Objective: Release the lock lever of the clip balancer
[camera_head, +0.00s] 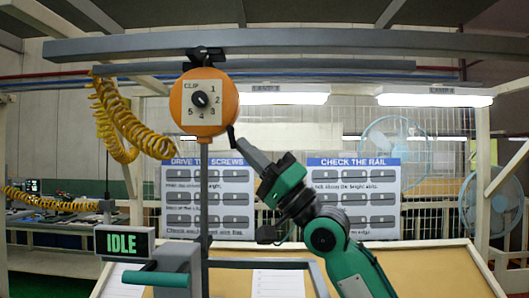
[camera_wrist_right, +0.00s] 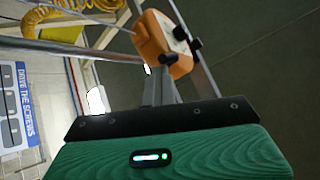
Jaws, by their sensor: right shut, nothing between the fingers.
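The clip balancer (camera_head: 184,118) is a round orange housing with a dial plate marked CLIP and numbers 1 to 5, hung from the overhead rail. A short black lever (camera_head: 231,136) sticks out at its lower right. My right gripper (camera_head: 240,144) comes up from the lower right, shut and empty, with its tip beside this lever; I cannot tell whether they touch. In the right wrist view the orange balancer (camera_wrist_right: 154,42) is just past the closed grey fingers (camera_wrist_right: 160,84), with a black lever end (camera_wrist_right: 168,59) near their tips. My left gripper is out of view.
A grey rail (camera_head: 330,43) crosses overhead. Yellow coiled hose (camera_head: 127,122) hangs left of the balancer, and a grey post (camera_head: 204,200) stands below it. The tan bench (camera_head: 430,270) is mostly clear.

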